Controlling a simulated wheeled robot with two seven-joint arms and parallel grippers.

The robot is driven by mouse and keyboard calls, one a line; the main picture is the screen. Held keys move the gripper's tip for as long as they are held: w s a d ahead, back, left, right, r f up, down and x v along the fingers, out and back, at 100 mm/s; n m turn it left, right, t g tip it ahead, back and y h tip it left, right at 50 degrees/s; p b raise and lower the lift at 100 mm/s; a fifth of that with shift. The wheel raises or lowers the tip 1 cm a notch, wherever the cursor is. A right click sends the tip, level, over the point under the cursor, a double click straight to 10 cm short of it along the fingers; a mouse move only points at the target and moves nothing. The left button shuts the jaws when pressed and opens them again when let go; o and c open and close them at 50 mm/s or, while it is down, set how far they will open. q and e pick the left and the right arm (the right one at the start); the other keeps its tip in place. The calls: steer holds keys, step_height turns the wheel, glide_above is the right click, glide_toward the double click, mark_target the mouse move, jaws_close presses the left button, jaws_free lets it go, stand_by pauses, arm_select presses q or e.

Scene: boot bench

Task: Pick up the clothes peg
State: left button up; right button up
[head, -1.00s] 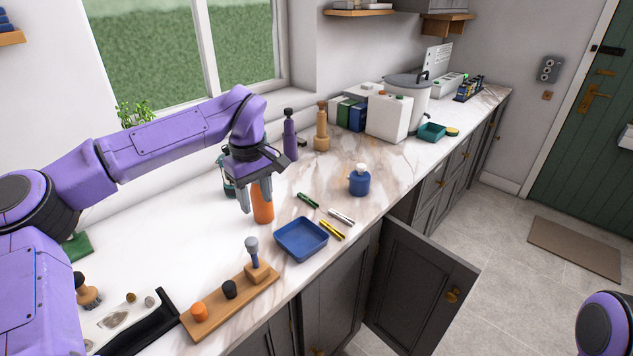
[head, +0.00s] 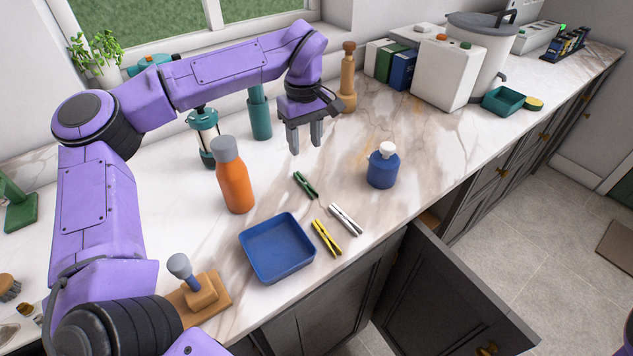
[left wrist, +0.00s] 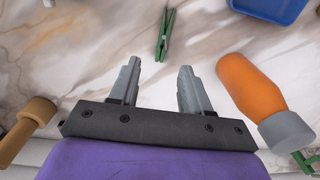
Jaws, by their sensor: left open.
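Three clothes pegs lie on the marble counter in the head view: a green peg (head: 305,184), a yellow peg (head: 326,238) and a white peg (head: 345,219). My left gripper (head: 306,148) is open and empty, pointing down above the counter, behind the green peg. In the left wrist view the green peg (left wrist: 165,34) lies beyond the gap between the two fingers (left wrist: 158,75), apart from them. Part of a white object at the top edge of that view is too little shown to name. My right gripper is not in view.
A blue tray (head: 277,247) and an orange bottle (head: 234,176) stand left of the pegs. A blue bottle (head: 383,166) stands to their right. An open cabinet door (head: 440,300) juts out below the counter's front edge. Counter around the green peg is clear.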

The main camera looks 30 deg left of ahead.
mark_target(305, 183)
arm_select(q)
steer(key=f, duration=0.3)
steer(key=f+p, duration=0.1)
steer(key=f, duration=0.2)
steer(key=s+f, duration=0.1)
steer(key=f, duration=0.3)
steer(key=shift+f, duration=0.4)
steer(key=shift+w+f, duration=0.1)
jaws_close()
